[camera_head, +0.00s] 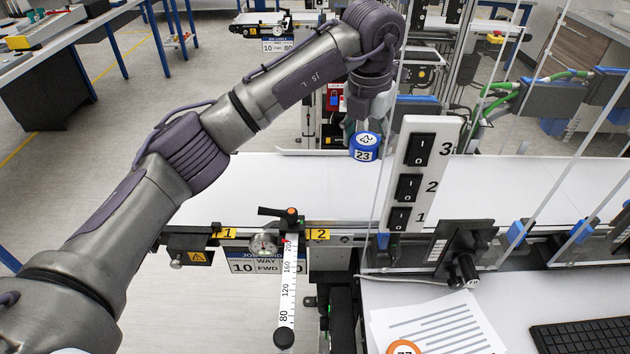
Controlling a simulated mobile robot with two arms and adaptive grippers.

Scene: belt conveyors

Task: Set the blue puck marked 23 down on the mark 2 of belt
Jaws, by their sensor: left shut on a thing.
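My left arm reaches in from the left and over the white belt (270,190). My left gripper (362,128) points down and is shut on the blue puck marked 23 (365,147). The puck hangs upright over the far part of the belt, its label facing me; its exact height above the belt is hard to tell. The yellow mark 2 (319,234) is on the belt's near edge, below and left of the puck. A yellow mark 1 (226,233) is farther left on the same edge. My right gripper is not in view.
A white switch panel numbered 1 to 3 (427,135) stands right of the puck, with clear upright panes near it. The belt's left part is bare. Papers (440,325) and a keyboard (585,338) lie front right.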

